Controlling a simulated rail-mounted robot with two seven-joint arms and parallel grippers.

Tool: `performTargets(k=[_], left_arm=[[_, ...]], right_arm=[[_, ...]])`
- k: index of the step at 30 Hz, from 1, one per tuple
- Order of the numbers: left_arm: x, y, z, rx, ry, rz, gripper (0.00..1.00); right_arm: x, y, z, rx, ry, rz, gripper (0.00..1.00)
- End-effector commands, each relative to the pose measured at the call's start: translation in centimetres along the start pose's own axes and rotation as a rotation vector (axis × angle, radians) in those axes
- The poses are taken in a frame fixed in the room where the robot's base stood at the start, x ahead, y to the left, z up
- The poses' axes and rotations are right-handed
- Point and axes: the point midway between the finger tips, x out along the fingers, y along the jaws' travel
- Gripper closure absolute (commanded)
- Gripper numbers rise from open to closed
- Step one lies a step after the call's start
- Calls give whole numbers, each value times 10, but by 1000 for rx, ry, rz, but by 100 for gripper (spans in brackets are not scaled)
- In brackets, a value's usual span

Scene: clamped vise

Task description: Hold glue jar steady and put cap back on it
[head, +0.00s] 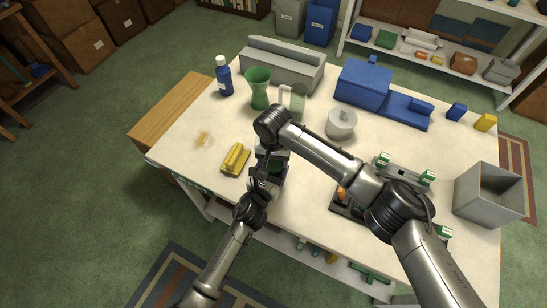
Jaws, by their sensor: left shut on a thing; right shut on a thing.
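My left gripper (262,187) and my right gripper (272,158) meet close together near the left front edge of the white table (320,165). The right arm reaches over from the right and its gripper points down just above the left one. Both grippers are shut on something. A small dark green patch, apparently the glue jar (275,168), shows between them. The arms and fingers hide most of the jar, and the cap cannot be made out. I cannot tell whether cap and jar touch.
A yellow object (235,159) lies just left of the grippers. Behind stand a blue bottle (224,77), green vase (258,88), pale mug (297,98) and silver pot (341,123). A grey bin (490,193) stands right. Bare table lies around the stain (203,139).

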Motion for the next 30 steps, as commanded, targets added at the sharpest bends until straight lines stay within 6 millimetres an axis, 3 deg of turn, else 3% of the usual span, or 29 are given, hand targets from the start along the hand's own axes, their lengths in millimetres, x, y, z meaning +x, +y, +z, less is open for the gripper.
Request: performTargets(k=[1,17,18,19,30], left_arm=[[3,-1,11,-1,-24,-5,72],[3,-2,10,-4,-25,-8,72],[3,-2,10,-5,-25,-8,72],[3,-2,10,-5,-25,-8,72],[3,-3,10,-7,-25,-8,72]], right_arm=[[12,6,1,8,-7,14,59],[14,7,0,9,-2,12,59],[14,7,0,9,-2,12,33],[14,7,0,9,-2,12,30],[14,7,0,8,-2,12,29]])
